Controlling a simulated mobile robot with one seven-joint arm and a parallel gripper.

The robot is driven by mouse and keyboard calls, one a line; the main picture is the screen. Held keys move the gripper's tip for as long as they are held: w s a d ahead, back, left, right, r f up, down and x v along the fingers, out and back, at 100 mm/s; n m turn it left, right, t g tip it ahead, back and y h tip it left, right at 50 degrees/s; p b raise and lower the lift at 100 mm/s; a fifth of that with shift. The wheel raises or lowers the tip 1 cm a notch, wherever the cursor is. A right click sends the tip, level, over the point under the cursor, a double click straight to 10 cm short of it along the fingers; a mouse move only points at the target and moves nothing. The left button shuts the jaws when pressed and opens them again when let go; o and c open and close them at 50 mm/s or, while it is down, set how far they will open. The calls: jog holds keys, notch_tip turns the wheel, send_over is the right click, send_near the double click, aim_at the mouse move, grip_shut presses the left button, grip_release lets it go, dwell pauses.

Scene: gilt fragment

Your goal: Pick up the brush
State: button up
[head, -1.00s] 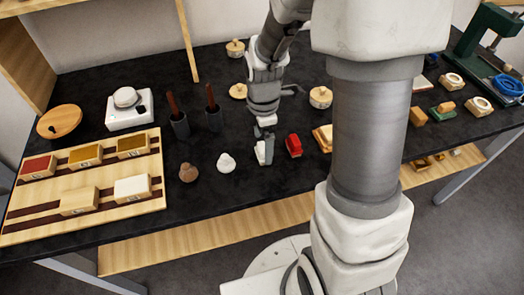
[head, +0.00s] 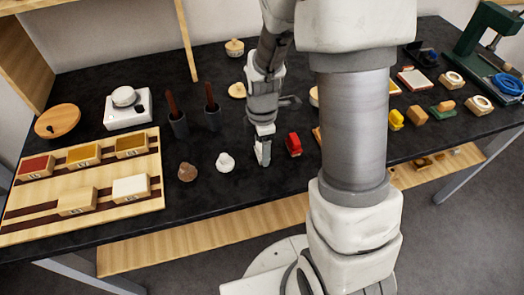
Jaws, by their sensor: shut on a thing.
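My gripper (head: 263,153) points down at the table, left of a red block (head: 293,145). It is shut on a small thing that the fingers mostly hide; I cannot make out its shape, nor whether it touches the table. No brush can be clearly identified elsewhere. Two brown-handled tools stand upright in dark cups, the left tool (head: 172,104) and the right tool (head: 209,96); their lower ends are hidden.
A white knob-like piece (head: 225,162) and a brown one (head: 187,172) stand left of my gripper. A wooden tray (head: 110,182) with several small boxes lies at the left. A white device (head: 127,110) stands behind it. My arm hides part of the table at the right.

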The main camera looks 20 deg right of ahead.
jog(key=shift+r, duration=0.15)
jog(key=shift+c, duration=0.2)
jog(key=shift+r, duration=0.3)
notch_tip(320, 180, up, 4)
jog(key=shift+d+f+p, duration=0.1)
jog(key=shift+d+p, duration=0.05)
jog(key=shift+p, duration=0.3)
jog(key=s+d+r, duration=0.6)
jog(key=d, duration=0.3)
jog(key=shift+d+r+p, duration=0.15)
jog(key=shift+d+p, duration=0.2)
jog(key=shift+d, duration=0.05)
jog(key=o, duration=0.8)
jog(key=shift+w, duration=0.1)
jog(key=c, duration=0.6)
jog(key=shift+c, duration=0.2)
